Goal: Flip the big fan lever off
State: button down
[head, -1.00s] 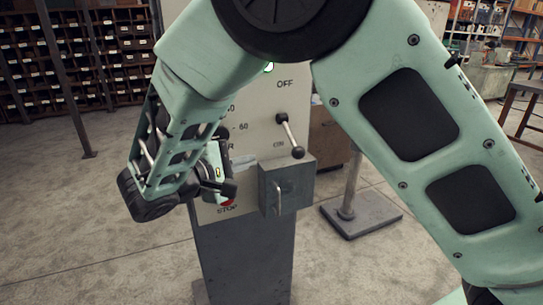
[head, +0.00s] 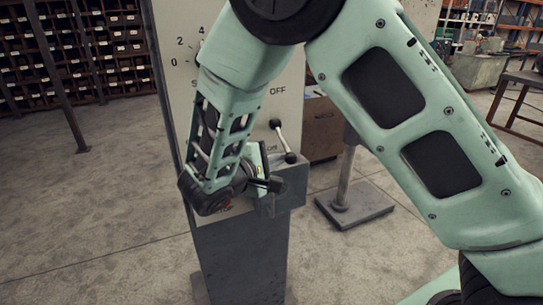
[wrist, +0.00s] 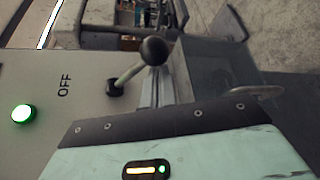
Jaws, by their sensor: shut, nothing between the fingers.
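The lever (head: 283,142) is a short metal rod with a black ball knob on the right side of the pale control panel (head: 258,110). It slants down and right, its knob at the lower end, away from the OFF label (head: 278,91) above. In the wrist view the lever (wrist: 130,72) and its knob (wrist: 154,50) stand clear beyond my gripper's body, and the OFF label (wrist: 64,85) is beside it. My gripper (head: 276,184) is shut and empty, just below and left of the knob, apparently not touching it. My forearm hides part of the panel.
A grey box (head: 292,184) juts from the panel just below the lever, close to my gripper. A green light (wrist: 23,113) glows on the panel. A post on a square base (head: 355,204) stands to the right. Open concrete floor lies left.

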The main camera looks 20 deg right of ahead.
aim_at(281, 139)
jog(key=shift+r, duration=0.1)
dwell(0.3)
jog(key=shift+s+r+p, duration=0.15)
jog(key=shift+p, duration=0.25)
jog(key=shift+s+r+n+g, duration=0.1)
jog(key=shift+r+n+g, duration=0.05)
jog(key=shift+n+g, duration=0.2)
jog(key=r+n+g+p, duration=0.1)
jog(key=r+p, duration=0.1)
jog(key=p, duration=0.1)
jog(key=s+r+n+g+y+p, duration=0.1)
jog(key=n+p, duration=0.1)
jog(key=p, duration=0.1)
jog(key=r+n+g+p, duration=0.1)
jog(key=r+p, duration=0.1)
jog(key=p, duration=0.1)
jog(key=shift+s+r+n, duration=0.2)
jog(key=shift+r+n, duration=0.05)
jog(key=shift+r, duration=0.05)
jog(key=shift+w+r+p, duration=0.2)
jog(key=shift+r, duration=0.5)
jog(key=shift+w+r+p, duration=0.15)
jog(key=shift+r, duration=0.6)
